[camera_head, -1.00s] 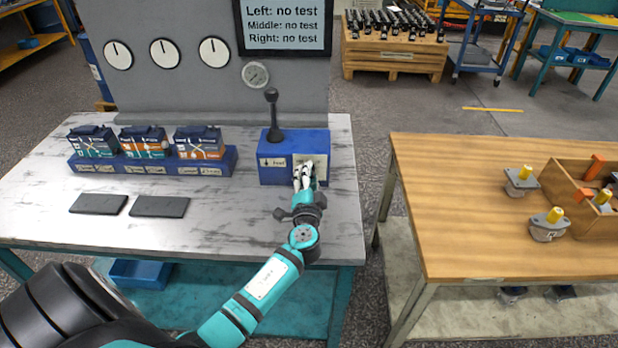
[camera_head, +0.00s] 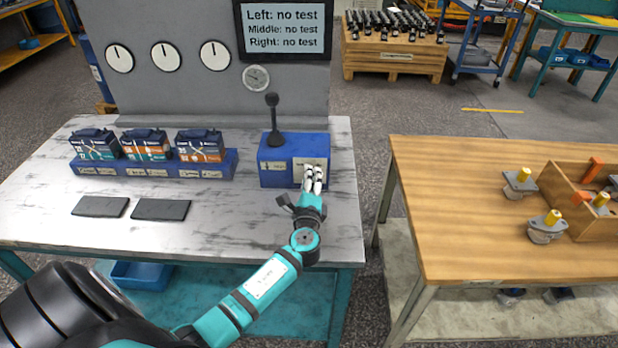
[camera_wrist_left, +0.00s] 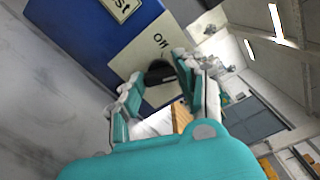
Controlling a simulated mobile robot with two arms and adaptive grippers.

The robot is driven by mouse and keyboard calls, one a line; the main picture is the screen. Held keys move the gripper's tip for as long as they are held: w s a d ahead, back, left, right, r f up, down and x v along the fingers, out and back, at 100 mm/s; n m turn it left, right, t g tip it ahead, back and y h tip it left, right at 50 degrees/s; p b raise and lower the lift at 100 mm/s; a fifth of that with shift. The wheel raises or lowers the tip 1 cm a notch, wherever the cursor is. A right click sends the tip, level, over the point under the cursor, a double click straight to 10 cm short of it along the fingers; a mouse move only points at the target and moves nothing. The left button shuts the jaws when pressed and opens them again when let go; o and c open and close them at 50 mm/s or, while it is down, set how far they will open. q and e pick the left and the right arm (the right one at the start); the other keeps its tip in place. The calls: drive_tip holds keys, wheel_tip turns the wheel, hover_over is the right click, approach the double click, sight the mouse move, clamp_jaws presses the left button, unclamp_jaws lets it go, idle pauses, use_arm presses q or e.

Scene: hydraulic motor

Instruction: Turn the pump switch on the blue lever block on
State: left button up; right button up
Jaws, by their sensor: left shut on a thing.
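The blue lever block (camera_head: 275,175) stands at the right end of the marbled table, with a black lever upright on its top (camera_head: 273,120). My left gripper (camera_head: 314,180) is at the right part of the block's front. In the left wrist view the black pump switch (camera_wrist_left: 160,73) sits between the fingers of my left gripper (camera_wrist_left: 157,85), which are shut on it. The switch's exact angle is hard to tell. My right gripper is not in view.
A blue rack (camera_head: 130,168) with several motor blocks stands left of the lever block. Two dark pads (camera_head: 160,209) lie in front. A screen (camera_head: 285,28) reads "no test" for left, middle and right. A wooden table (camera_head: 450,210) stands to the right.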

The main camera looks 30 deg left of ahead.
use_arm(q)
drive_tip(key=m+p, duration=0.1)
drive_tip(key=m, duration=0.2)
drive_tip(key=shift+m, duration=0.8)
drive_tip(key=shift+f, duration=0.1)
drive_tip(key=o, duration=1.1)
drive_tip(key=shift+o, duration=0.2)
drive_tip(key=v, duration=1.2)
drive_tip(key=shift+s, duration=0.1)
